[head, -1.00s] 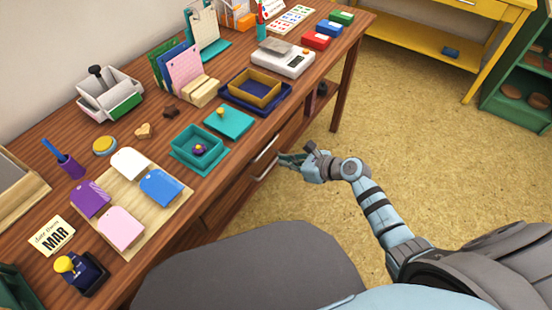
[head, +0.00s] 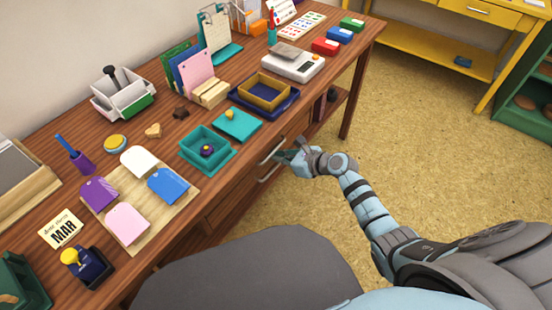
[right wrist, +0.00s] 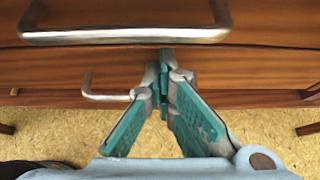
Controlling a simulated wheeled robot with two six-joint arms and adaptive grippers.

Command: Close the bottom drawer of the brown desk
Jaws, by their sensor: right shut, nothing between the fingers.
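The brown desk (head: 330,95) runs diagonally across the head view. Two metal handles show on its front: the upper handle (head: 272,150), which is large in the right wrist view (right wrist: 125,36), and the bottom drawer's handle (head: 268,173), smaller and lower in the right wrist view (right wrist: 108,97). My right gripper (head: 283,157) is shut and empty at the desk front, close to the handles. In the right wrist view its fingertips (right wrist: 164,62) meet against the lower wooden front, right of the lower handle. I cannot tell whether they touch it. My left gripper is not in view.
A grey seat (head: 250,270) stands before the desk. Floor (head: 400,120) right of the desk is clear toward a yellow table (head: 440,55).

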